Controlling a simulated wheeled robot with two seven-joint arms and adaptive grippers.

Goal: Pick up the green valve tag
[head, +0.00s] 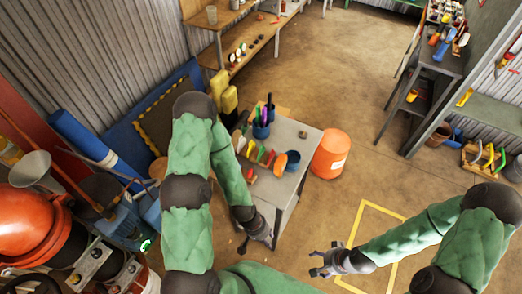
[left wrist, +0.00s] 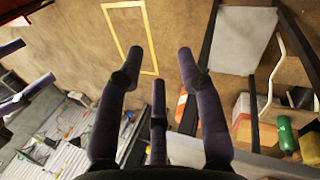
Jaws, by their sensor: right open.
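Several coloured tags (head: 265,158) stand in a row on the small grey table in the head view. One of them looks like the green valve tag (head: 261,155), but it is very small. My left gripper (head: 262,236) is beside the table's near edge, below and apart from the tags. In the left wrist view the left gripper (left wrist: 160,62) has its fingers spread with nothing between them. I cannot make out the green tag in that view. My right gripper (head: 322,264) is open and empty over the floor, right of the table.
The grey table (head: 306,140) also carries a dark cup with pens (head: 262,127). An orange bucket (head: 330,154) stands against its right side. A yellow outline (head: 372,208) marks the floor. Shelves with tools (head: 448,55) stand at right. The middle floor is clear.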

